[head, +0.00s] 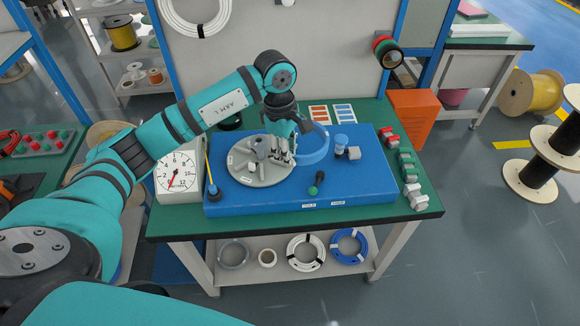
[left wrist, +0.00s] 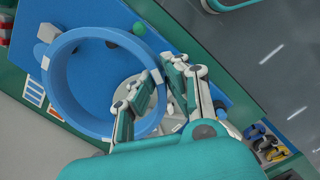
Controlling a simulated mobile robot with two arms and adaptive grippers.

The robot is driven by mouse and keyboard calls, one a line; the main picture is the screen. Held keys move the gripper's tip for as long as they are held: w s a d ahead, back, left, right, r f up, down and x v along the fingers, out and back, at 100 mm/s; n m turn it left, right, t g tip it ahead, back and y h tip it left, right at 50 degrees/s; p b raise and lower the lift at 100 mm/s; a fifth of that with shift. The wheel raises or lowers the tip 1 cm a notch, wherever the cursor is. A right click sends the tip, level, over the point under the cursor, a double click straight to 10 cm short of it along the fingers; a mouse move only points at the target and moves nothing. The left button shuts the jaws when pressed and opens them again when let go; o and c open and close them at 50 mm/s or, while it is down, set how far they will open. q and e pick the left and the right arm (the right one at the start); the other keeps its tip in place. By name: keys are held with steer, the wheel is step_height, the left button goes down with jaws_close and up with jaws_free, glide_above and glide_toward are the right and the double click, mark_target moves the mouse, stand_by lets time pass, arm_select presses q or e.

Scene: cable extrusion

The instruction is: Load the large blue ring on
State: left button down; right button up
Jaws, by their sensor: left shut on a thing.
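The large blue ring (head: 318,156) is held over the blue base board (head: 370,185), at the right side of the grey round plate (head: 250,178). My left gripper (head: 283,158) is shut on the ring's left side in the head view. In the left wrist view the ring (left wrist: 57,98) shows as a wide hoop, with the fingers (left wrist: 167,66) at its right rim. Part of the grey plate (left wrist: 142,84) shows through and beside the hoop. The fingers hide part of the plate and the grasped rim. I cannot tell whether the ring touches the board. My right gripper is not in view.
A light-blue-capped post (head: 340,141) and a grey block (head: 354,153) stand close right of the ring. A green-tipped knob (head: 314,189) is in front. A dial scale (head: 178,174) stands left. Red, green and white clamps (head: 405,160) line the table's right edge.

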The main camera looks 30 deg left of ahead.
mark_target(269, 139)
arm_select(q)
steer(key=w+a+n+p, duration=0.1)
steer(key=a+n, duration=0.1)
steer(key=n, duration=0.1)
steer(key=w+a+n+p, duration=0.1)
steer(key=a+n+p, duration=0.1)
steer(key=a+n, duration=0.1)
steer(key=w+a+n+t+p, duration=0.1)
steer(key=w+a+n, duration=0.1)
steer(key=n, duration=0.3)
steer(key=shift+w+a+r+y+p, duration=0.1)
steer(key=shift+a+y+p, duration=0.1)
steer(key=shift+y+p, duration=0.15)
steer(key=shift+a+f+n, duration=0.2)
steer(key=shift+n, duration=0.1)
steer(key=shift+f+b, duration=0.75)
steer(key=shift+f, duration=0.4)
steer(key=shift+w+f+b, duration=0.1)
steer(key=shift+f+b, duration=0.4)
steer(key=shift+f, duration=0.45)
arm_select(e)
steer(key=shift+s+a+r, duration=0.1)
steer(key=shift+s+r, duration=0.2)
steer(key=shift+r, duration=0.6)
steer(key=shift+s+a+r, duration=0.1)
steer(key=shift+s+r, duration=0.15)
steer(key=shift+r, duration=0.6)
